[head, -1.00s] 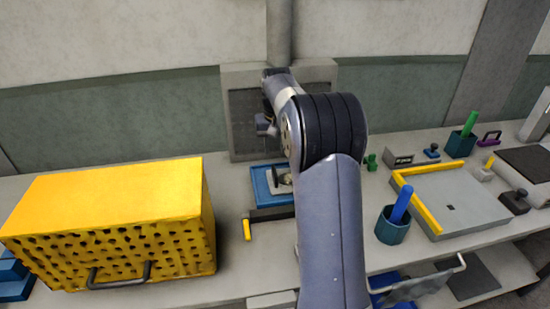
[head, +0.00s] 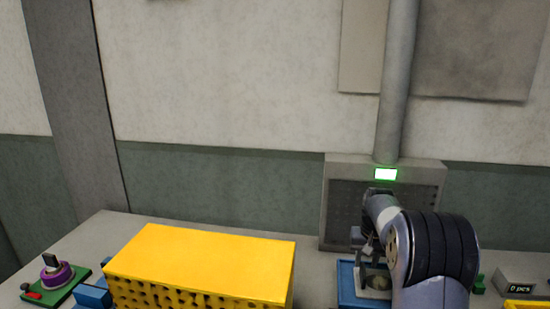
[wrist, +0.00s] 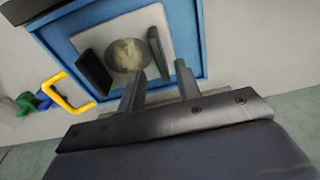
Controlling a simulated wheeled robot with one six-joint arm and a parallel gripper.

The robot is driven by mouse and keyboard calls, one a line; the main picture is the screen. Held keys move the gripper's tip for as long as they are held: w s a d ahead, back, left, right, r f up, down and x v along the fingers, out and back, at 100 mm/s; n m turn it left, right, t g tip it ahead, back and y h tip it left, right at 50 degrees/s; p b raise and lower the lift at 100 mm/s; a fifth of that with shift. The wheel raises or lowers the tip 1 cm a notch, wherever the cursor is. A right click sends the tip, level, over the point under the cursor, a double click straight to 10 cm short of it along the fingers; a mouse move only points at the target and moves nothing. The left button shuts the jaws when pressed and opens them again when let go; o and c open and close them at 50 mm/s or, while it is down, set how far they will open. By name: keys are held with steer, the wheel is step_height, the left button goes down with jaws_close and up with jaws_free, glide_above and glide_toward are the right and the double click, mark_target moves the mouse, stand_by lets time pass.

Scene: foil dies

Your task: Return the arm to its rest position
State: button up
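My gripper (wrist: 159,70) is open in the wrist view, its two dark fingers apart with nothing between them. It is above a blue tray (wrist: 197,70). In the tray is a pale plate (wrist: 125,28) with a roundish, mottled grey-beige piece (wrist: 127,55) between two dark blocks (wrist: 94,69). In the head view my gripper (head: 366,246) is small and partly hidden by my bent arm. The blue tray (head: 346,287) shows below it, cut off by the frame's lower edge.
A yellow box (head: 205,262) with a perforated front stands left of my arm. A grey vented box (head: 340,215) with a lit green display (head: 385,174) stands behind. A yellow handle (wrist: 68,93) lies beside the tray. A purple-ringed device (head: 56,273) sits far left.

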mark_target(364, 271)
steer(key=f, duration=0.5)
steer(key=shift+w+f, duration=0.2)
steer(key=shift+w, duration=0.05)
step_height(364, 271, up, 3)
steer(key=shift+f, duration=0.2)
steer(key=shift+r, duration=0.65)
steer(key=shift+f, duration=0.1)
